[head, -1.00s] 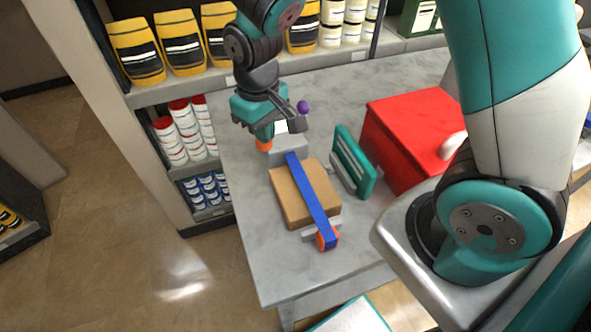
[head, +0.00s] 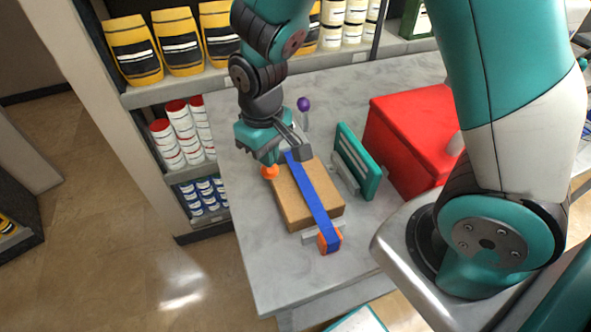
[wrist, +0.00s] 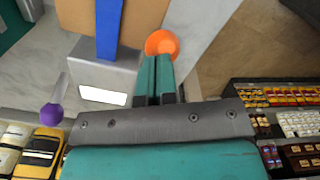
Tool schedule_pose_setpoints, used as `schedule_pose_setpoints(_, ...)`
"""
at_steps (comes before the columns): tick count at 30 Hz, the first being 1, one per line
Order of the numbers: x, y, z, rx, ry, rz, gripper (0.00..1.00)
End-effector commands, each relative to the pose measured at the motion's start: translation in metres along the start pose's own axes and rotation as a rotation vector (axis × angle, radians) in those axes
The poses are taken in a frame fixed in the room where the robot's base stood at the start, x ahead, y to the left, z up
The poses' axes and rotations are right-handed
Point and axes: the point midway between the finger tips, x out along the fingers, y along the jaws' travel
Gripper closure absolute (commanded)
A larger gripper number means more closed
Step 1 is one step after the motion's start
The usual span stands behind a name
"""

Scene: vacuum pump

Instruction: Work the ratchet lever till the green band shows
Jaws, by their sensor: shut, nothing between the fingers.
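An orange knob (head: 270,172) shows beside the back left of a brown box (head: 310,205). It also shows in the wrist view (wrist: 162,42), just beyond my fingertips. A blue strap (head: 312,190) runs over the box. A grey housing (wrist: 100,65) at the strap's far end bears a plain white panel (wrist: 103,96); no green shows on it. My gripper (head: 267,160) is shut and empty, its teal fingers (wrist: 155,75) together right at the orange knob. Whether they touch is unclear. The lever's arm under the knob is hidden.
A purple ball (head: 304,104) on a thin stalk stands behind the housing. A teal panel (head: 358,160) and a red box (head: 415,140) stand to the right on the grey table (head: 265,245). Shelves (head: 160,95) rise close behind and left.

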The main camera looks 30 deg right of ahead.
Motion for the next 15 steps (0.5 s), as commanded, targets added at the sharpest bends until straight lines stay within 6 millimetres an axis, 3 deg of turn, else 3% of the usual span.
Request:
schedule_pose_setpoints(2,0.007,-0.001,0.002,0.0,-0.001,0.0,1.0)
schedule_pose_setpoints(7,-0.002,-0.001,0.001,0.0,0.0,0.0,1.0)
schedule_pose_setpoints(15,-0.03,0.002,-0.003,0.0,0.0,0.0,1.0)
